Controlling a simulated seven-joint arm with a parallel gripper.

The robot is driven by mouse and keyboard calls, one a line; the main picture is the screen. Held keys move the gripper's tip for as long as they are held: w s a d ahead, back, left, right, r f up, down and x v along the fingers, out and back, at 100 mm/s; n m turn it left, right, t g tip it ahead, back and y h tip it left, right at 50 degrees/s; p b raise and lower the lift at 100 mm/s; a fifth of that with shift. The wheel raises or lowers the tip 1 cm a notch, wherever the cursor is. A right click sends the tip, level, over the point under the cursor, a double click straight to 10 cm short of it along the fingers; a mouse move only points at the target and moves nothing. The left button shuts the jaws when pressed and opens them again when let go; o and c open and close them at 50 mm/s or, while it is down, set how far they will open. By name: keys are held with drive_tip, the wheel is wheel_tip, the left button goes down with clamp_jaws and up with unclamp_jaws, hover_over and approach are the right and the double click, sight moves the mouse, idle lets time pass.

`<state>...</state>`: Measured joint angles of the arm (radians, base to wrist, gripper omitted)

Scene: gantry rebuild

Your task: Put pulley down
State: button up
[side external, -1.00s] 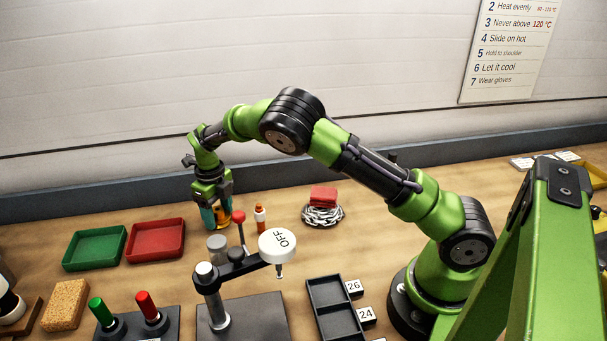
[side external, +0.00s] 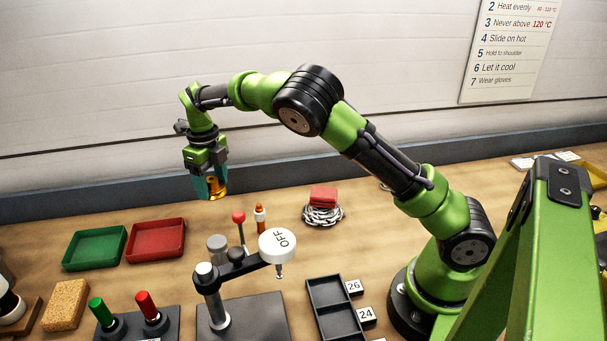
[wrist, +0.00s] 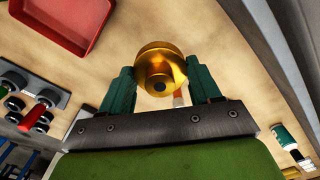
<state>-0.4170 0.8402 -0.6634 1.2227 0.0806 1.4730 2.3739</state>
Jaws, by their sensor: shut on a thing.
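The pulley (wrist: 160,68) is a round, shiny gold-brass piece with a dark hole in its middle, seen in the wrist view between the teal fingers. In the side external view the pulley (side external: 215,187) shows at the bottom of my gripper (side external: 209,185). My gripper (wrist: 163,85) is shut on the pulley and holds it in the air above the back of the bench. It is behind the red tray and well clear of the wood surface.
A red tray (side external: 156,240) and a green tray (side external: 95,248) lie at the left. A chain coil (side external: 323,215) bears a red block. A black compartment tray (side external: 333,309) lies in front.

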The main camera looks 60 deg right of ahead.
wheel_tip(320, 180, up, 12)
drive_tip(key=s+d+r+m, duration=0.1)
drive_tip(key=s+d+r, duration=0.15)
drive_tip(key=d, duration=0.35)
drive_tip(key=s+d+r, duration=0.1)
drive_tip(key=s+d, duration=0.3)
drive_tip(key=d, duration=0.2)
hover_over(393, 216)
wheel_tip(393, 216, down, 16)
drive_tip(key=shift+f, duration=4.25)
